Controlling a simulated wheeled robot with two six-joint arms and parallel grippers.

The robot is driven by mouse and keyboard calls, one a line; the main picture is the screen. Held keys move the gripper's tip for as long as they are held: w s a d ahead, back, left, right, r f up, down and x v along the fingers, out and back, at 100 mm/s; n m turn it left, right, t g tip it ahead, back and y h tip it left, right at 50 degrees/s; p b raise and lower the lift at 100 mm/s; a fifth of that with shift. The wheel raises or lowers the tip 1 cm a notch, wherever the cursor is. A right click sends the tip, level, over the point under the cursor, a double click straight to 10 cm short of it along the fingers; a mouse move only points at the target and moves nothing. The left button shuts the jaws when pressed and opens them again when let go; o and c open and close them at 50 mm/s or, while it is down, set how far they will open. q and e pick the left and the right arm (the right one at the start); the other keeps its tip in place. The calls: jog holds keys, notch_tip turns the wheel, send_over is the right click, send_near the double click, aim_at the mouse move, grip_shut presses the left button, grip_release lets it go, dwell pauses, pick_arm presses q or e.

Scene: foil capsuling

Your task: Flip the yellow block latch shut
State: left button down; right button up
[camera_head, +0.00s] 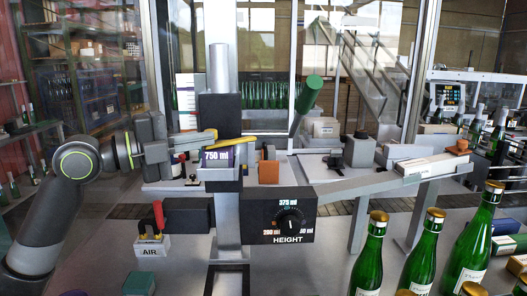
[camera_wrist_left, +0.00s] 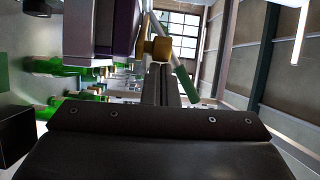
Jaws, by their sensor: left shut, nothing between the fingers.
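The yellow latch (camera_head: 238,140) is a thin lever at the dark block (camera_head: 219,112) on the upright column, just above the 750 ml label (camera_head: 217,158). It lies close to level, its free end pointing right. My left gripper (camera_head: 208,136) comes in from the left and is shut and empty, with its fingertips at the left end of the latch. I cannot tell whether they touch it. My right gripper is not in view.
A green handle (camera_head: 308,95) leans up to the right of the column. The HEIGHT dial box (camera_head: 278,215) sits below, and the AIR unit (camera_head: 151,245) at lower left. Green bottles (camera_head: 420,258) stand at the right front. An orange block (camera_head: 268,167) is right of the column.

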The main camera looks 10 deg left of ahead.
pick_arm(q)
notch_tip(320, 180, up, 10)
jog(key=b, duration=0.1)
jog(key=shift+a+b, duration=0.35)
jog(key=shift+b, duration=0.05)
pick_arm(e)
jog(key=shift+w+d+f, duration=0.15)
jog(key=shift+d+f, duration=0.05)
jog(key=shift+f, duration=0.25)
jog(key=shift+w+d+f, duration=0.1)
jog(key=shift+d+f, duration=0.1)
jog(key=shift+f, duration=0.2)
pick_arm(q)
jog(key=shift+d+f, duration=0.1)
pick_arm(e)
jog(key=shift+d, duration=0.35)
pick_arm(q)
jog(key=shift+f, duration=0.1)
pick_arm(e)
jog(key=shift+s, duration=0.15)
